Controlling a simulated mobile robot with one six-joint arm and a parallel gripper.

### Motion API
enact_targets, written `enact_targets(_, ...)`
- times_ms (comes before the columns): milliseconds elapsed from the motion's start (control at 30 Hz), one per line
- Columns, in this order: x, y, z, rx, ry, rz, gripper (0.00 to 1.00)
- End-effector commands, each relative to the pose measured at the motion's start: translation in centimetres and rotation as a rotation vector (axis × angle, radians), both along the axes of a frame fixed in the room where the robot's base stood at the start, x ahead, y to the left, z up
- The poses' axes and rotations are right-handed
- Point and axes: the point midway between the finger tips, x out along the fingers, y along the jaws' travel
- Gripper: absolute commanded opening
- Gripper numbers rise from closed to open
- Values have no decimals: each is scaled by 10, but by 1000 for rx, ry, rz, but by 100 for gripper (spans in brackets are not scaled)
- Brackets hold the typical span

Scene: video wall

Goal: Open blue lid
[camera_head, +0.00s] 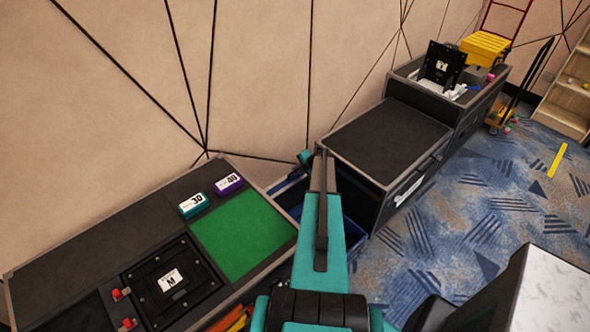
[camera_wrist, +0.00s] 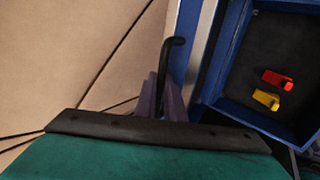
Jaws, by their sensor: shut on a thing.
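A blue box (camera_wrist: 262,126) lies open at the right of the wrist view, with a dark floor. A blue-edged panel with a pale metallic strip, seemingly the blue lid (camera_wrist: 187,42), stands along its left side. A black bent handle (camera_wrist: 173,55) sticks up beside this panel. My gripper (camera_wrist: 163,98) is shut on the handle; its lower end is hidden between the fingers. In the head view my gripper (camera_head: 320,165) is over the gap between two dark cabinets. Part of the blue lid (camera_head: 286,186) shows left of it, and blue box wall (camera_head: 354,236) to its right.
A red piece (camera_wrist: 277,80) and a yellow piece (camera_wrist: 266,99) lie in the box. Left is a bench with a green mat (camera_head: 240,235) and labelled blocks (camera_head: 194,204). A dark cabinet (camera_head: 385,140) stands close right; the wall is behind. Carpet (camera_head: 480,215) is open at right.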

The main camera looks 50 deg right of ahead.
Motion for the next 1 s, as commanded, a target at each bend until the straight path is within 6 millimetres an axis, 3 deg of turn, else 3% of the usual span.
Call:
enact_targets(267, 2, 0, 0, -8, 1, 1, 0)
enact_targets(300, 3, 0, 0, -8, 1, 1, 16)
enact_targets(333, 3, 1, 0, -8, 1, 2, 17)
enact_targets(733, 2, 3, 2, -4, 1, 5, 17)
enact_targets(1000, -10, 6, 15, -5, 0, 3, 17)
